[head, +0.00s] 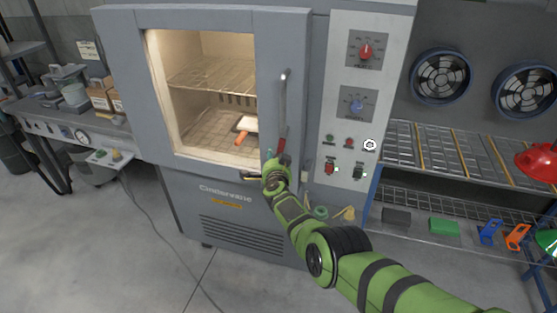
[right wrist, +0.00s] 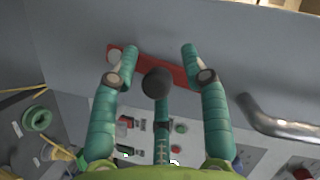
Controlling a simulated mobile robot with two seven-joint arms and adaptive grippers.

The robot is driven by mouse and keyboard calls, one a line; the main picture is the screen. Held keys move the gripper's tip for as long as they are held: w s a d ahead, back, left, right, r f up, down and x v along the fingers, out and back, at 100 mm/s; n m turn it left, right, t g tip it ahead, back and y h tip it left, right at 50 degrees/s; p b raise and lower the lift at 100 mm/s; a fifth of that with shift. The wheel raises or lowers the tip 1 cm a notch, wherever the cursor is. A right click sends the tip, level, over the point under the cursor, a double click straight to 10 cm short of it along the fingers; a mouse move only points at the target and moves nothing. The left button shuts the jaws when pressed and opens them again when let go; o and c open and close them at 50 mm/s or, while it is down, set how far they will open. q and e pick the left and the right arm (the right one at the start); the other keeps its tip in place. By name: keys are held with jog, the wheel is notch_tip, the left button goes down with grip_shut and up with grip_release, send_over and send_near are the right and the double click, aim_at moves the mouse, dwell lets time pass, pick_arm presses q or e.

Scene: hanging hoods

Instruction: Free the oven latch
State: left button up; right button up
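The oven (head: 225,220) stands ahead in the head view, its windowed door (head: 200,163) seemingly closed. The red latch (head: 281,146) is low on the door's right side, below the silver handle (head: 283,100). My right gripper (head: 270,160) is at the latch and hides part of it. In the right wrist view the red latch bar (right wrist: 172,70) lies slightly tilted across the grey surface, with a dark round knob (right wrist: 156,82) in front of it. My right gripper's fingers (right wrist: 160,65) are spread, their tips overlapping the bar; contact is unclear. My left gripper is out of view.
A control panel (head: 340,210) with knobs and switches is right of the door. Wire shelving (head: 450,155) and two fans stand farther right; a cluttered workbench (head: 60,115) is at left. A white item with an orange handle (head: 242,136) lies inside the oven.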

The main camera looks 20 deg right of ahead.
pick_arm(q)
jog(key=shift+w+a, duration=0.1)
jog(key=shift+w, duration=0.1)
pick_arm(e)
jog(key=shift+w+a+r, duration=0.1)
jog(key=shift+w+a, duration=0.05)
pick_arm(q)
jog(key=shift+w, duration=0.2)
pick_arm(e)
jog(key=shift+f, duration=0.2)
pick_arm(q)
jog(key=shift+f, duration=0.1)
pick_arm(e)
jog(key=shift+d, duration=0.2)
